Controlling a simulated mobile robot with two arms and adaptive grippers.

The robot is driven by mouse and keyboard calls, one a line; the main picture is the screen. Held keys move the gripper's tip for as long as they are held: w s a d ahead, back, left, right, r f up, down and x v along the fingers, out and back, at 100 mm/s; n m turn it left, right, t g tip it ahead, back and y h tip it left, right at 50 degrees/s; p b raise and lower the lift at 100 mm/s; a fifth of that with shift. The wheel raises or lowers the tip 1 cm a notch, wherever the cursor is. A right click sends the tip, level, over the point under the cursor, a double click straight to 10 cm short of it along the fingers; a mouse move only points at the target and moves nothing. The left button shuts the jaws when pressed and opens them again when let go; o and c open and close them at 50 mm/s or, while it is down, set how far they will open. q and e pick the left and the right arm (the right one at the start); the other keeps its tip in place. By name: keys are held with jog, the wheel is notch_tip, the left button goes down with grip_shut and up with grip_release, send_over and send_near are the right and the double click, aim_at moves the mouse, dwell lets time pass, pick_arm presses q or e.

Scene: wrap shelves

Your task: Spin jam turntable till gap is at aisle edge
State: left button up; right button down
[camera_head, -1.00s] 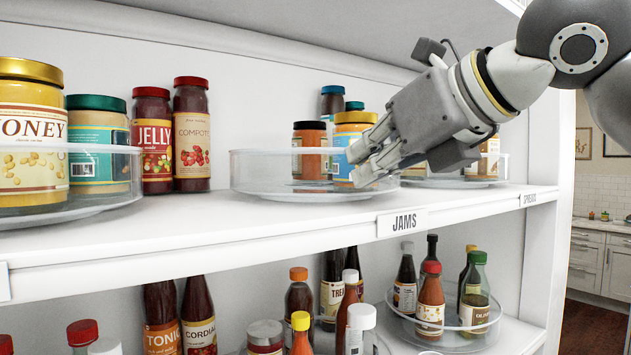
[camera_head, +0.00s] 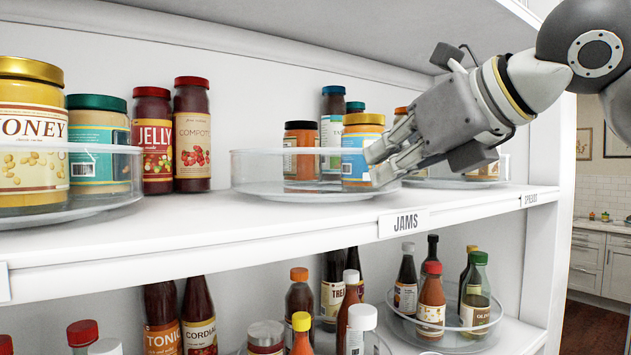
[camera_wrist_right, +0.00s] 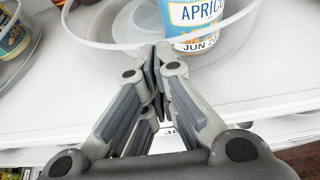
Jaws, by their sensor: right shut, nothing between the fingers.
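The jam turntable (camera_head: 262,178) is a clear round tray with a raised rim on the upper shelf, behind the JAMS label (camera_head: 403,223). It holds several jars toward its right and back, including a blue-labelled jar with a yellow lid (camera_head: 357,165) and an orange jar with a black lid (camera_head: 300,160). Its left part is empty. My right gripper (camera_head: 374,168) is shut and empty at the turntable's right front rim. The right wrist view shows the closed fingertips (camera_wrist_right: 160,62) close to the clear rim (camera_wrist_right: 120,62), in front of the apricot jar (camera_wrist_right: 196,22). I cannot tell whether they touch. My left gripper is not in view.
Another clear turntable (camera_head: 110,203) with honey stands at the left. Jelly (camera_head: 152,150) and compote (camera_head: 192,140) jars stand between the turntables. A spreads turntable (camera_head: 440,182) is behind my right arm. The lower shelf holds several bottles.

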jog(key=shift+w+d, duration=0.65)
jog(key=shift+d, duration=0.15)
jog(key=shift+w+d+p, duration=0.35)
jog(key=shift+w+d, duration=0.45)
jog(key=shift+d, duration=0.1)
jog(key=shift+w+d+p, duration=0.3)
jog(key=shift+w+d, duration=0.15)
jog(key=shift+w, duration=0.1)
jog(key=shift+w+d, duration=0.25)
jog(key=shift+w, duration=0.15)
